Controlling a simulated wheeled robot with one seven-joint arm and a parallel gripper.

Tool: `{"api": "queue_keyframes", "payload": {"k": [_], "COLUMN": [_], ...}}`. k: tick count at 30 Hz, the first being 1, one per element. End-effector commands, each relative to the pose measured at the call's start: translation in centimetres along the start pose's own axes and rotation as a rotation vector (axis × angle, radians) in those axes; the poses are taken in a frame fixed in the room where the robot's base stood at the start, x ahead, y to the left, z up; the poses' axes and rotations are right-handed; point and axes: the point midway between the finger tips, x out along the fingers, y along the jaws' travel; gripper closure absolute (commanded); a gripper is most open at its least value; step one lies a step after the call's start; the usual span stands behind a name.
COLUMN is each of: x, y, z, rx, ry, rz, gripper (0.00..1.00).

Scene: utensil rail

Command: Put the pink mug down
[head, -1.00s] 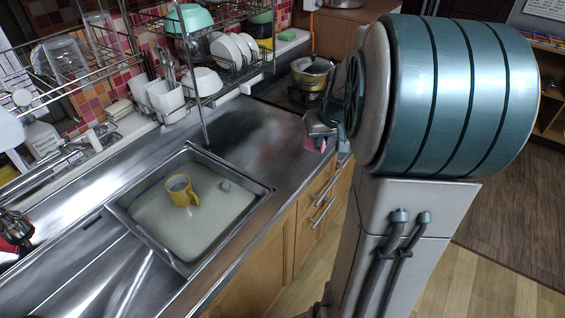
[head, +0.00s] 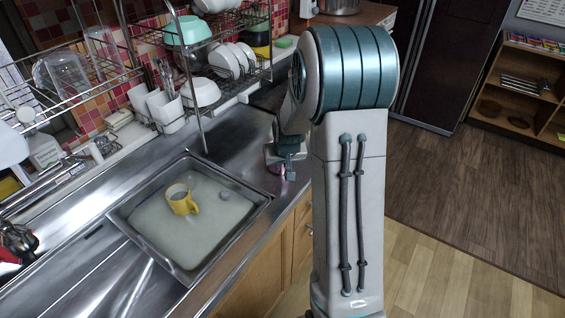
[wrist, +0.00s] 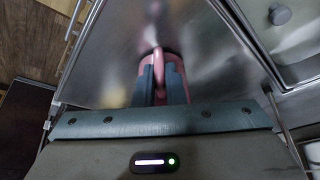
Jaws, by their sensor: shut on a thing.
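The pink mug (wrist: 176,75) is between the two blue-grey fingers of my gripper (wrist: 161,84) in the wrist view. My gripper is shut on it, seemingly at the handle, and the fingers hide part of the mug. In the head view only a small pink patch of the mug (head: 283,174) shows beside my gripper (head: 288,166), over the steel counter (head: 240,150) right of the sink. I cannot tell whether the mug touches the counter.
The sink (head: 150,240) lies left of my gripper, with a yellow mug (head: 181,200) in it. A dish rack (head: 205,130) with bowls and plates stands behind. The counter between rack and sink is clear. Wooden drawers (head: 302,235) are below the front edge.

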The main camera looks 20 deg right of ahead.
Motion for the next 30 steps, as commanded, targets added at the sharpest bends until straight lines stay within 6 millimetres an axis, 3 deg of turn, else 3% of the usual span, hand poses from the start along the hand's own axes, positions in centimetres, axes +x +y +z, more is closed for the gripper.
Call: {"api": "queue_keyframes", "payload": {"k": [11,12,14,23,30], "x": [0.5,0.3,0.3,0.1,-2.0], "y": [0.0,0.0,0.0,0.0,0.0], "z": [0.2,0.1,0.1,0.1,-0.1], "rx": [0.0,0.0,0.0,0.0,0.001], "ry": [0.002,0.001,0.001,0.001,0.005], "rz": [0.0,0.0,0.0,0.0,0.0], "gripper": [1.0,0.79,0.69,0.69,0.69]}}
